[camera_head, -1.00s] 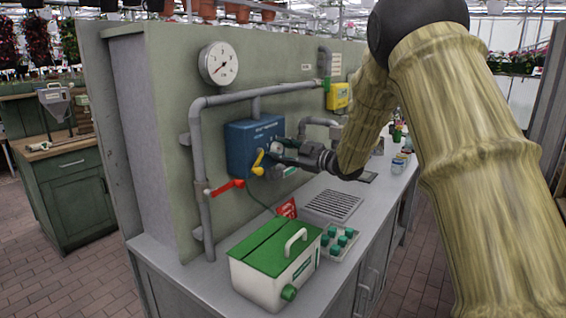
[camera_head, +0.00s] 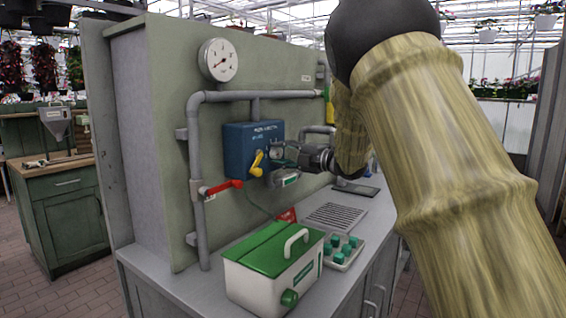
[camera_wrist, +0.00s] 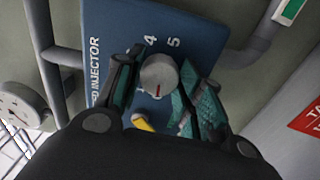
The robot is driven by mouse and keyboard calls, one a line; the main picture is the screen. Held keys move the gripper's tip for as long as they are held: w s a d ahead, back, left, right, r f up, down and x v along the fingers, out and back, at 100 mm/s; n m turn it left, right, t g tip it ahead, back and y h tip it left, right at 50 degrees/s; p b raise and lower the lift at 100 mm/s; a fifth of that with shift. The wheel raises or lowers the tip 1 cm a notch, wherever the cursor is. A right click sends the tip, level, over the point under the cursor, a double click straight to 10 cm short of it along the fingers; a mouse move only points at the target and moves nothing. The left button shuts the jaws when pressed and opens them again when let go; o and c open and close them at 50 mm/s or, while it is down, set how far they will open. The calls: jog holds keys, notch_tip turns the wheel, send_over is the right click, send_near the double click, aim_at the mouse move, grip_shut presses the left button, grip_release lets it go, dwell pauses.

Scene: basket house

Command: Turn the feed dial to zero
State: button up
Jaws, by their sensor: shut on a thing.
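The blue feed injector box (camera_head: 238,146) is mounted on the grey-green panel. In the wrist view, its face (camera_wrist: 110,22) shows the numbers 4 and 5. The feed dial (camera_wrist: 158,73) is a round silver knob with a red mark on its near side, away from those numbers. My gripper (camera_wrist: 163,82) has one finger on each side of the dial and is shut on it. In the head view, my gripper (camera_head: 282,156) reaches the box from the right and hides the dial.
A yellow lever (camera_head: 257,164) sits close to my gripper on the box. A red-handled valve (camera_head: 222,187) and a pressure gauge (camera_head: 218,60) are to the left. A green-lidded white case (camera_head: 268,278) and a tray of green-capped bottles (camera_head: 352,252) stand on the counter below.

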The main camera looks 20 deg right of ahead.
jog(key=shift+n, duration=0.3)
jog(key=o, duration=1)
jog(key=v, duration=1.2)
jog(key=shift+d, duration=0.1)
